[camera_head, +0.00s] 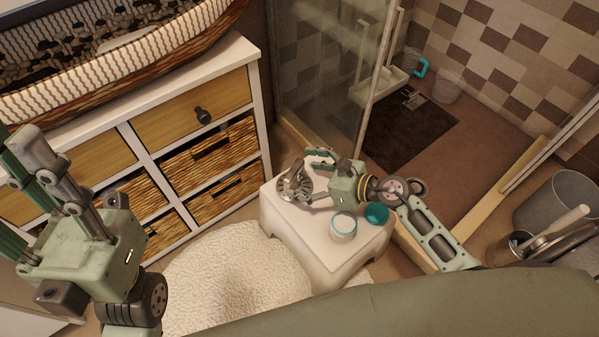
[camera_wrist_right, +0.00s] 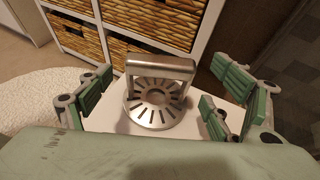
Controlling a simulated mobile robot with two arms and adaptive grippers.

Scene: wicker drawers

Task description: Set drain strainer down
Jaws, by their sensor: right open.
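The drain strainer (camera_head: 292,184) is a round, slotted metal disc with an arched handle. It rests on the white stool (camera_head: 298,228), near the stool's left corner. In the right wrist view the strainer (camera_wrist_right: 152,116) sits flat, with its handle upright. My right gripper (camera_head: 307,176) is open at the strainer. In the wrist view its fingers are spread wide on either side, with visible gaps to the strainer. My left gripper (camera_head: 45,185) is raised at the left of the head view, away from the stool, and its finger opening is unclear.
A clear jar (camera_head: 343,226) and a teal lid (camera_head: 377,213) are on the stool near my right arm. A wicker drawer cabinet (camera_head: 255,97) stands behind at left. A fluffy white rug (camera_head: 215,280) lies beside the stool. A glass shower enclosure (camera_head: 320,80) is behind.

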